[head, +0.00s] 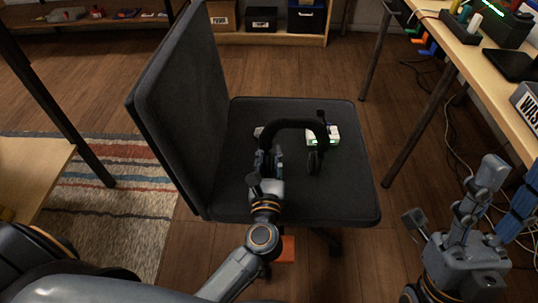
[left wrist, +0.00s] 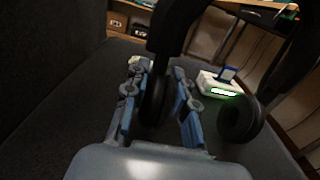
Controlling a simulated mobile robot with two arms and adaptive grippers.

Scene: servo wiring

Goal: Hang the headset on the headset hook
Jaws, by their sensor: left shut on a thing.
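The black headset (head: 295,123) stands over the dark chair seat, its headband arching upward. My left gripper (head: 268,158) is shut on its left ear cup. In the left wrist view, the fingers of my left gripper (left wrist: 158,92) lie on both sides of that cup, and the headset's other ear cup (left wrist: 240,119) hangs free at the right. I cannot tell whether the headset touches the seat. Coloured hooks, one of them orange (head: 418,40), hang under the right desk's edge; which is the headset hook is unclear. My right gripper (head: 508,182) is open and empty at the lower right.
A white device with a green light (head: 325,137) lies on the chair seat (head: 345,190) behind the headset. The chair's backrest (head: 180,105) rises at the left. The right desk (head: 490,70) carries several items, with cables hanging below. Floor is open between chair and desk.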

